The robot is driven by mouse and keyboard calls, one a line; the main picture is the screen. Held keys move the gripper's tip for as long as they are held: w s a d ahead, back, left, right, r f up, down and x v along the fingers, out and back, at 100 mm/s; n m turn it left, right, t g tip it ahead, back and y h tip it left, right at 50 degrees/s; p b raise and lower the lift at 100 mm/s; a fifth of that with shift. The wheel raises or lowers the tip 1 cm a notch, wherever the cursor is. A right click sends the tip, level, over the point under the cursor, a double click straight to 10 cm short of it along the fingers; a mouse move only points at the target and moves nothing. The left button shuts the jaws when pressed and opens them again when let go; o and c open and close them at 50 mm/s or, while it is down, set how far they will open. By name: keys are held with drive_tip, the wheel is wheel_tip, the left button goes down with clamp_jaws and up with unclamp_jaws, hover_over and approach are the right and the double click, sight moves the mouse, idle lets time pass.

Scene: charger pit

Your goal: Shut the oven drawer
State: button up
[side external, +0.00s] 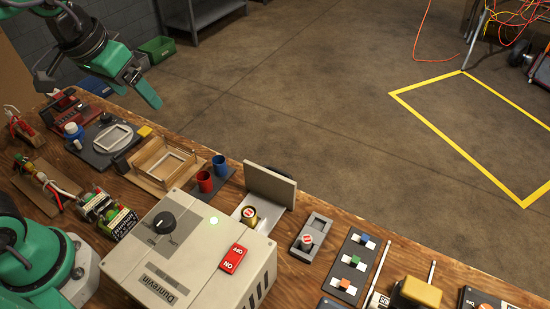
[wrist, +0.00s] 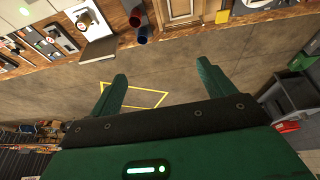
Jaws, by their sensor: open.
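The oven (side external: 165,265) is a beige box with a black knob, a red ON/OFF switch and a lit green lamp. Its drawer stands open on the far side. The upright front plate (side external: 270,186) is apart from the oven, and the metal tray (side external: 262,213) shows between them with a round brass-coloured piece (side external: 249,214) on it. The front plate also shows at the upper left of the wrist view (wrist: 98,52). My gripper (side external: 134,88) is open and empty, high at the upper left, well away from the drawer. Both spread fingers show in the wrist view (wrist: 162,72).
Red and blue cups (side external: 205,181) and a wooden frame box (side external: 162,162) stand left of the drawer. A grey slotted block (side external: 311,238) and a switch panel (side external: 352,264) lie to its right. The bench edge is close behind the front plate, with open floor beyond.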

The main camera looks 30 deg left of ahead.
drive_tip(key=w+d+f+g, duration=0.1)
drive_tip(key=w+d, duration=0.4)
drive_tip(key=w, duration=0.1)
drive_tip(key=g, duration=0.3)
hover_over(278, 170)
drive_tip(key=shift+y, duration=0.3)
wheel_tip(278, 170, down, 12)
drive_tip(key=shift+f, duration=0.1)
drive_tip(key=shift+f, duration=3.9)
drive_tip(key=shift+c, duration=0.2)
